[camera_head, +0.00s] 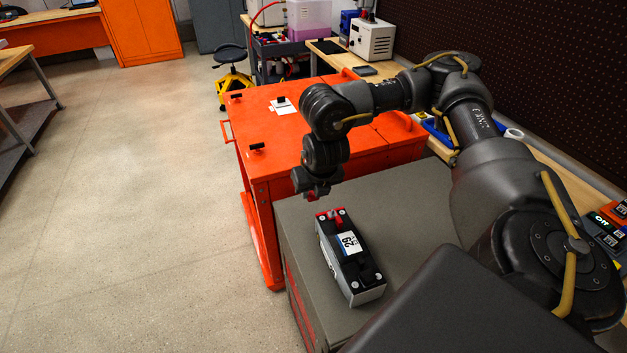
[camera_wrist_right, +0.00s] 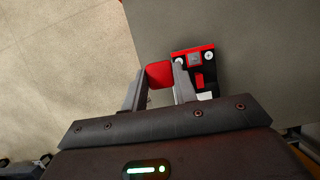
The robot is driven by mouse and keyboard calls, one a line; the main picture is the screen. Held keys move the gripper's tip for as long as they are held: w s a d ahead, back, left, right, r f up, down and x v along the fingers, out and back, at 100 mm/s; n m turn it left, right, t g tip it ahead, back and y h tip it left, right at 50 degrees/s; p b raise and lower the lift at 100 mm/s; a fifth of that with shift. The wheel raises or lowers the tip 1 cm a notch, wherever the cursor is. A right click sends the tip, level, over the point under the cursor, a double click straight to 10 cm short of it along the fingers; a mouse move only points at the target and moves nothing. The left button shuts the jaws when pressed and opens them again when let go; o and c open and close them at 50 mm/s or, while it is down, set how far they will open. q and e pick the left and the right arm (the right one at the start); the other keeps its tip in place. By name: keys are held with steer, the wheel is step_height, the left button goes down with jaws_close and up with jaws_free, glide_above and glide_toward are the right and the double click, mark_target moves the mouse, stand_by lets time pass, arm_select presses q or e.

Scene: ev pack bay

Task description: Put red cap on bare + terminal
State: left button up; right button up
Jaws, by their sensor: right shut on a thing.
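My right gripper (camera_wrist_right: 160,82) is shut on the red cap (camera_wrist_right: 159,72), just left of the module's red end. In the head view my right gripper (camera_head: 319,189) hangs over the bench near that end. The gap between cap and terminal is hard to judge. My left gripper is out of view.
The grey bench top (camera_head: 400,215) is clear around the module. An orange cabinet (camera_head: 265,135) with dark handles adjoins its far side. A wooden workbench (camera_head: 560,170) runs along the pegboard wall. Open floor (camera_head: 130,210) lies to the left.

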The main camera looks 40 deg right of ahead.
steer(key=shift+a+r+m+h, duration=0.1)
steer(key=shift+a+m+h, duration=0.25)
steer(key=shift+m, duration=0.25)
steer(key=s+a+r+m+g, duration=0.1)
steer(key=a+m, duration=0.4)
steer(key=m, duration=0.5)
steer(key=s+a+r+m+g+y, duration=0.1)
steer(key=a+r+m+g, duration=0.3)
steer(key=m, duration=0.6)
steer(key=s+a+r+m+g+y, duration=0.1)
steer(key=s+a+r+m+g, duration=0.1)
steer(key=a+m, duration=0.4)
steer(key=r+m+g, duration=0.1)
steer(key=m, duration=0.3)
steer(key=shift+s+g, duration=0.2)
steer(key=shift+g, duration=0.1)
